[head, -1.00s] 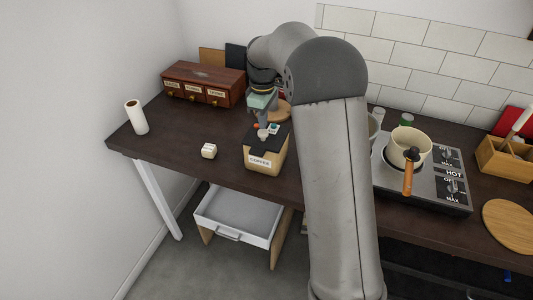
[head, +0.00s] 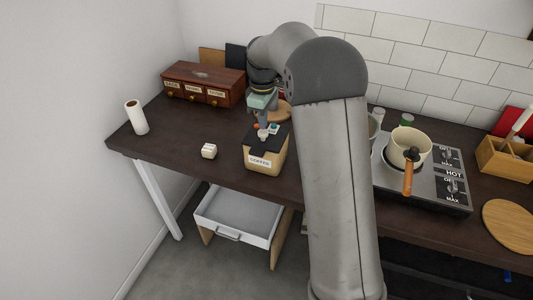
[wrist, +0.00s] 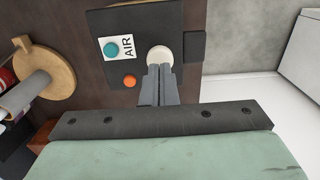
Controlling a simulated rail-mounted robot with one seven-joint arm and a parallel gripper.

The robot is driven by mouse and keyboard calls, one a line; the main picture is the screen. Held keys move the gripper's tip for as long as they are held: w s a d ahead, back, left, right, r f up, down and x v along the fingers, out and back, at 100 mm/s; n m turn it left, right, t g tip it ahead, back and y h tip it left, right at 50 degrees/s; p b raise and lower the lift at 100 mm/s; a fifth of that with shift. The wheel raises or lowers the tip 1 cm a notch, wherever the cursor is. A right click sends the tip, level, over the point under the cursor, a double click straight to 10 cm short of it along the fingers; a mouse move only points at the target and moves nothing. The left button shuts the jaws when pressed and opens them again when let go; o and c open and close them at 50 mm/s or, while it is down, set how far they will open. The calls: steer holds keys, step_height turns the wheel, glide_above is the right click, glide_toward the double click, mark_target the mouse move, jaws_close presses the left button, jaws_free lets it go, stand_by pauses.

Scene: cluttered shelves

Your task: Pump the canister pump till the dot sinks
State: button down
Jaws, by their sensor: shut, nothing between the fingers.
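The coffee canister (head: 265,160) is a tan box with a dark lid and a "COFFEE" label, standing upright on the counter. In the wrist view its dark lid (wrist: 185,18) carries a round white pump knob (wrist: 160,54), a teal dot (wrist: 111,49) beside the word "AIR", and an orange dot (wrist: 129,81). My gripper (wrist: 161,68) is shut and empty, its fingertips together at the knob's edge and overlapping it in view. In the head view my gripper (head: 263,126) points down over the lid. Whether the fingertips press on the knob cannot be told.
A small white cube (head: 209,151) and a paper roll (head: 136,117) stand left of the canister. A wooden drawer box (head: 203,84) is behind. A stove with a pot (head: 410,146) is to the right. An open drawer (head: 238,215) is below the counter.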

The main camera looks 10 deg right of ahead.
mark_target(263, 131)
stand_by(0.4)
steer(key=shift+f+b, duration=0.9)
steer(key=shift+f, duration=0.65)
steer(key=shift+r, duration=0.1)
steer(key=shift+r+p, duration=0.75)
steer(key=shift+r, duration=0.15)
steer(key=shift+f, duration=0.1)
steer(key=shift+f+b, duration=0.6)
steer(key=shift+f, duration=0.3)
steer(key=shift+r, duration=0.1)
steer(key=shift+r+p, duration=0.75)
steer(key=shift+r, duration=0.1)
steer(key=shift+f, duration=0.1)
